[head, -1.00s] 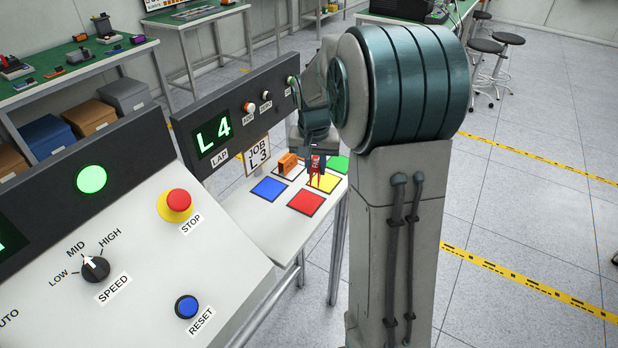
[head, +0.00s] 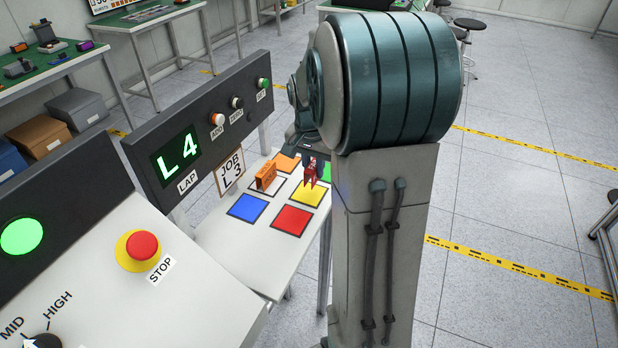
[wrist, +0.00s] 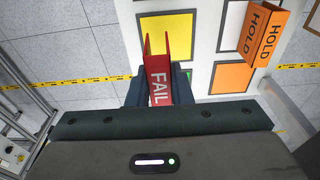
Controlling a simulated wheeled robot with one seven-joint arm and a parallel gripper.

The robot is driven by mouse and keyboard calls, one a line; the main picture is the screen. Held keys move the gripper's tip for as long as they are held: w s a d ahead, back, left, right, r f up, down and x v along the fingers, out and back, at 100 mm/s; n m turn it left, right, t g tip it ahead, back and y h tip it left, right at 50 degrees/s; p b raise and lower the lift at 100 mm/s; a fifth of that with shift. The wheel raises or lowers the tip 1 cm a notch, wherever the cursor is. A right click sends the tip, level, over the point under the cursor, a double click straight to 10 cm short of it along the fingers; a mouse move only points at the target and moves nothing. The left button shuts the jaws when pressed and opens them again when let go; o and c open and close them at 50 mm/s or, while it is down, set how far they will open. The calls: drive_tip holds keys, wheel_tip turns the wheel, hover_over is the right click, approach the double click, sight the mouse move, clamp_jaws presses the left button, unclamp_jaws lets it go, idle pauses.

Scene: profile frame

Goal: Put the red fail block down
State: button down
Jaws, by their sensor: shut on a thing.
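The red FAIL block (head: 310,172) is held in my gripper. In the wrist view the red block (wrist: 158,80) reads FAIL and is channel-shaped, with two upright walls. My gripper (wrist: 157,92) is shut on it, with a dark finger on each side. Whether the block touches the table surface cannot be told. The red square (head: 292,220) is bare, in front of the yellow one.
An orange HOLD block (head: 266,177) stands left of the yellow square. Blue (head: 247,208), green (head: 327,173) and orange (head: 288,162) squares also mark the white table (head: 225,240). The JOB L3 sign (head: 230,170) and LAP L4 panel (head: 195,130) stand along its left side.

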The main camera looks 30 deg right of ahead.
sight(309, 180)
drive_tip(key=shift+w+a+f, duration=0.4)
drive_tip(key=shift+w+f, duration=0.05)
drive_tip(key=shift+f, duration=1.95)
drive_tip(key=shift+f, duration=0.15)
drive_tip(key=c, duration=1.3)
unclamp_jaws()
